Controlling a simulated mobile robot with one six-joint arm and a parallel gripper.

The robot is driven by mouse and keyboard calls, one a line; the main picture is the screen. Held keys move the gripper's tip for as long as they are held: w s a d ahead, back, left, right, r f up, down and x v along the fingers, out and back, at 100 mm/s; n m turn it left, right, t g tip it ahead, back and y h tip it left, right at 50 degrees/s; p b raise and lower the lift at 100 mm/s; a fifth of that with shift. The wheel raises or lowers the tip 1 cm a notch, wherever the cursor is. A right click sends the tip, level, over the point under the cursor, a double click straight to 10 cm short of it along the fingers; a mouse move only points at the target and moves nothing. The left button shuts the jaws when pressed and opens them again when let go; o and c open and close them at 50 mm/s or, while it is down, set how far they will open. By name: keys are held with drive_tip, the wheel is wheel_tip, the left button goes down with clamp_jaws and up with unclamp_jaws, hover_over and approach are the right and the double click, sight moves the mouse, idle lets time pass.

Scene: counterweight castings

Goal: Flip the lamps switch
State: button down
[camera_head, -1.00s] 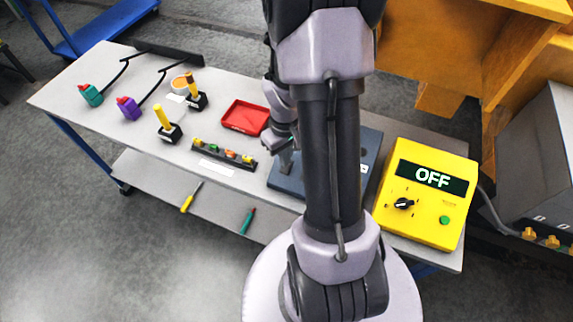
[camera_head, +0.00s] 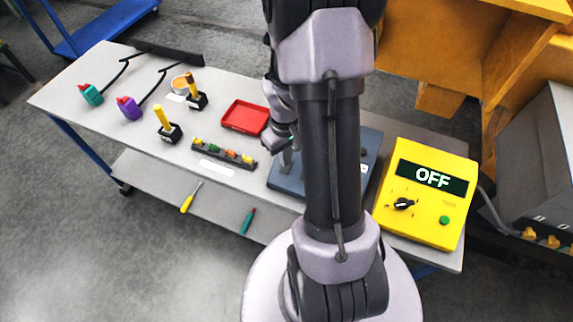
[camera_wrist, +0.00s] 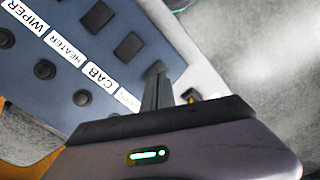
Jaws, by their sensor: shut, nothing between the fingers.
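The blue-grey switch panel (camera_head: 287,187) lies on the table, partly hidden behind my arm. In the wrist view the panel (camera_wrist: 62,22) carries labels WIPER (camera_wrist: 25,17), HEATER (camera_wrist: 65,50) and CAB (camera_wrist: 101,76). A fourth label (camera_wrist: 129,100) is too small and covered to read. Black rocker switches (camera_wrist: 130,45) and round black parts (camera_wrist: 45,69) flank the labels. My gripper (camera_wrist: 157,72) is shut and empty, its tips at the end of the rocker row beside the fourth label. They hide whatever is there; I cannot tell whether they touch.
A yellow box (camera_head: 425,220) reading OFF, with a black knob and green button, stands right of the panel. A red tray (camera_head: 245,117) and a strip of coloured parts (camera_head: 224,153) lie to the left.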

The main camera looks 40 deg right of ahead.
sight(284, 169)
drive_tip(key=shift+f+b, duration=1.15)
drive_tip(key=shift+f, duration=0.2)
idle(0.5)
wheel_tip(284, 169, up, 7)
drive_tip(key=p, duration=0.5)
idle(0.3)
drive_tip(key=w+a+r+m+t+b, duration=0.1)
drive_tip(key=a+r+t+b, duration=0.15)
drive_tip(key=a+b, duration=0.3)
drive_tip(key=w+a+r+m+t+b, duration=0.1)
drive_tip(key=a+r+b, duration=0.25)
drive_tip(key=a, duration=0.35)
drive_tip(key=s+a+r+m+t+y+b, duration=0.1)
drive_tip(key=s+a+r+t+y+b, duration=0.1)
drive_tip(key=s+a+b, duration=0.5)
drive_tip(key=s+a, duration=0.2)
drive_tip(key=a, duration=0.2)
drive_tip(key=shift+a, duration=0.3)
